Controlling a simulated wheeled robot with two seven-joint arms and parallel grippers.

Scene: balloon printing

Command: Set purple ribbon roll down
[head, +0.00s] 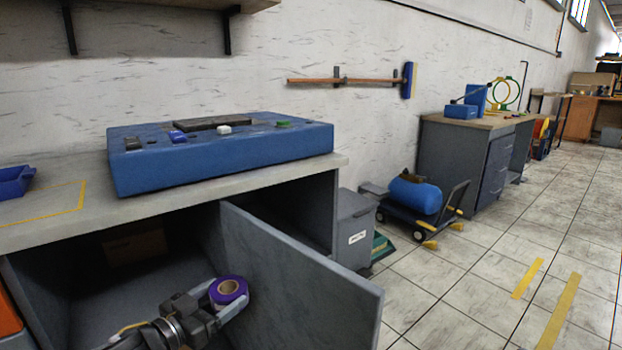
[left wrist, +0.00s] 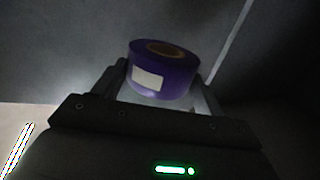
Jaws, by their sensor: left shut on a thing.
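The purple ribbon roll (head: 229,290) shows in the head view low in front of the open cabinet, with a tan core. It also shows in the left wrist view (left wrist: 165,75) with a white label on its side. My left gripper (head: 226,297) is shut on the roll, with one finger on each side of it. The roll is at the cabinet opening, beside the inner face of the open door (head: 300,270). I cannot tell whether the roll touches any surface below. My right gripper is not in view.
The counter (head: 70,210) above the cabinet holds a blue control box (head: 225,155) and a blue tray (head: 14,181). A grey bin (head: 355,230) and a cart with a blue tank (head: 415,195) stand beyond the door. The floor at right is mostly clear.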

